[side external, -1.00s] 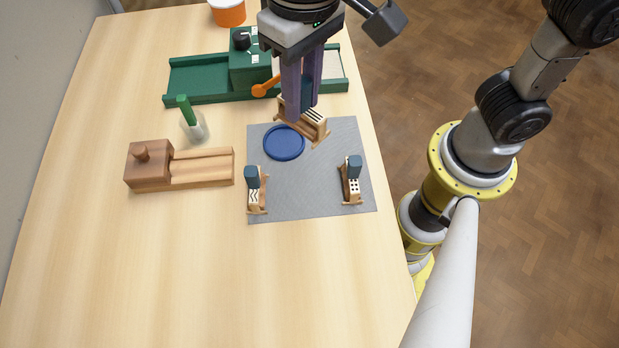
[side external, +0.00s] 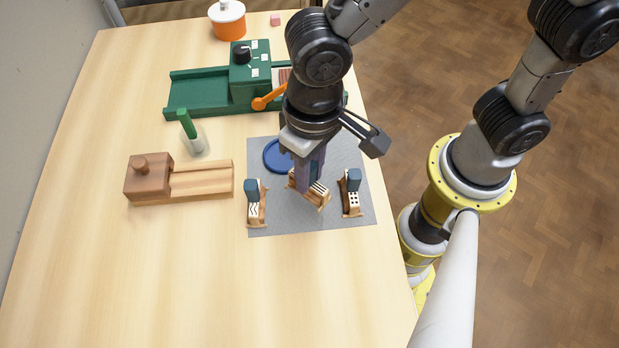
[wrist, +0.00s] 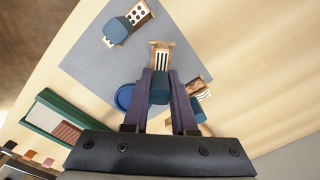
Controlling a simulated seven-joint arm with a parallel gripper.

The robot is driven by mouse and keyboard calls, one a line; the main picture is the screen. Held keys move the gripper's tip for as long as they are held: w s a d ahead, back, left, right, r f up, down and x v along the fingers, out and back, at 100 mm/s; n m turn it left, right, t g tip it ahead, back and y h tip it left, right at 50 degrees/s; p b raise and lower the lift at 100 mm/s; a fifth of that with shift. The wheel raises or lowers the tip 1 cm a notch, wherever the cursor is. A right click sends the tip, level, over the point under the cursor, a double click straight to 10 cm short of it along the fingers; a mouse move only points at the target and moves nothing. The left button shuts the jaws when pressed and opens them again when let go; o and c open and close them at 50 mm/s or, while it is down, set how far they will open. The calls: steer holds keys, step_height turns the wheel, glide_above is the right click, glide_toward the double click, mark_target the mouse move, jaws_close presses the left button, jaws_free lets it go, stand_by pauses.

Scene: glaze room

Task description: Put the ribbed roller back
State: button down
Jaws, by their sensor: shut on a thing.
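The ribbed roller (side external: 316,190), a small wooden block with dark straight bars and a blue grip, is held between the fingers of my gripper (side external: 309,180). In the wrist view its striped face (wrist: 162,60) points away from my gripper (wrist: 159,100), and the fingers flank its blue grip. It is over the grey mat (side external: 300,222); I cannot tell whether it touches it. A roller with a zigzag pattern (side external: 255,208) stands at its left and a dotted roller (side external: 353,197) at its right, both on the mat.
A blue disc (side external: 273,156) lies on the mat behind the held roller. Left of the mat are a wooden box with a channel (side external: 200,178) and a cup with a green stick (side external: 195,142). A green machine (side external: 210,92) with an orange lever stands behind. The front table is clear.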

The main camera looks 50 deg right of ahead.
mark_target(311, 187)
steer(key=shift+f, duration=1.35)
steer(key=shift+f, duration=0.15)
steer(key=shift+f, duration=0.1)
steer(key=shift+s+d+f, duration=0.1)
steer(key=shift+d+f, duration=0.05)
steer(key=shift+f, duration=0.35)
steer(key=c, duration=0.7)
jaws_free()
steer(key=shift+r, duration=0.1)
